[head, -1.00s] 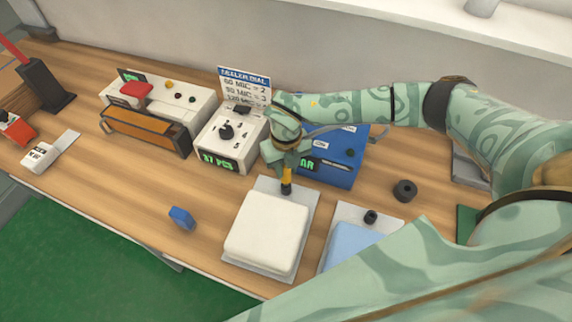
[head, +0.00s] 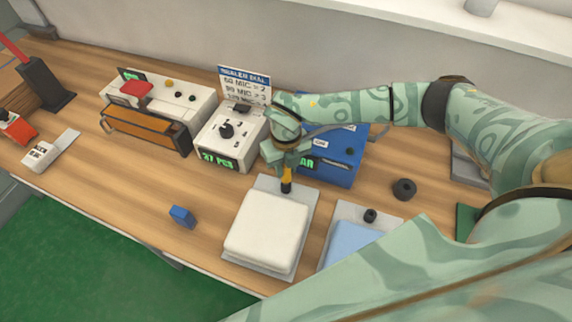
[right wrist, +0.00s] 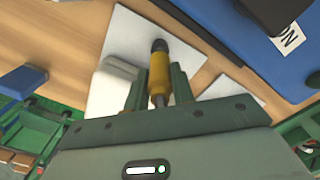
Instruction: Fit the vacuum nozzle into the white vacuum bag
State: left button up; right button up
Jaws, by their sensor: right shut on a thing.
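The white vacuum bag (head: 266,232) lies puffed on a grey plate (head: 307,210) at the front middle of the bench. My right gripper (head: 287,168) is above the bag's back edge and shut on the vacuum nozzle (head: 287,183), yellow with a black tip, which points down at that edge. In the right wrist view the nozzle (right wrist: 159,75) stands between the two fingers, and the bag (right wrist: 114,88) shows to the left of it. I cannot tell whether the tip is inside the bag or only near it. My left gripper is not in view.
A blue machine (head: 338,165) stands right behind my right gripper. A white dial box (head: 232,135) and a sealer (head: 148,125) stand to the left. A blue bag (head: 352,245) lies right of the white one. A small blue block (head: 182,216) sits near the front edge.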

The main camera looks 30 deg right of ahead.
jog(key=shift+f+b, duration=0.65)
jog(key=shift+f, duration=0.75)
dwell(0.4)
jog(key=o, duration=1.1)
notch_tip(320, 180, up, 16)
jog(key=shift+r+p, duration=0.2)
jog(key=shift+p, duration=0.75)
